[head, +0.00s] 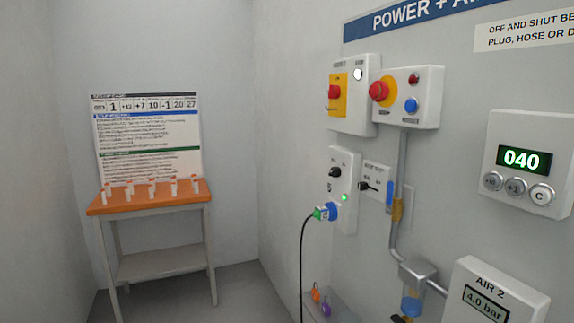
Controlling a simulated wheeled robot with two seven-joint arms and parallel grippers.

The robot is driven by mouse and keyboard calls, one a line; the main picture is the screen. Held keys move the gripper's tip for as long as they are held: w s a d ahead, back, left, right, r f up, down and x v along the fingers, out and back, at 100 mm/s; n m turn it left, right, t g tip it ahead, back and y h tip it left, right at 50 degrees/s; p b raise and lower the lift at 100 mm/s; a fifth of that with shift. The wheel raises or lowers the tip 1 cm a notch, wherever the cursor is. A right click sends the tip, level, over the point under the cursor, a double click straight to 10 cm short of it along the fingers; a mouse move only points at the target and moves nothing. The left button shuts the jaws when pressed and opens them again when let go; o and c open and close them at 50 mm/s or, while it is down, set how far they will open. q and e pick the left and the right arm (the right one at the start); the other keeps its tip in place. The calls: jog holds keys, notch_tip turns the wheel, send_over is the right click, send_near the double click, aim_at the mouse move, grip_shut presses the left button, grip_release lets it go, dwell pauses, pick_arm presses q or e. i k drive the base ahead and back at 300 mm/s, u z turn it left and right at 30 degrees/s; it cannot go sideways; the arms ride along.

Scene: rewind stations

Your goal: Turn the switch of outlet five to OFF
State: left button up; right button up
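The outlet marked 5 (351,222) is a tall white box on the right-hand wall. Its black rotary switch (335,172) sits near the top; its position is too small to read. A green lamp (344,198) is lit below the switch. Neither of my grippers is in view.
Above are boxes with a red knob on yellow (334,92) and a red button (379,91). A counter (525,160) reads 040. An AIR 2 gauge (485,300) reads 4.0 bar. An orange-topped table (150,198) with several small bottles stands left. Floor between is clear.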

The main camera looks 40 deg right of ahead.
aim_at(335, 171)
jog(key=i, duration=2.15)
jog(key=z, duration=1.3)
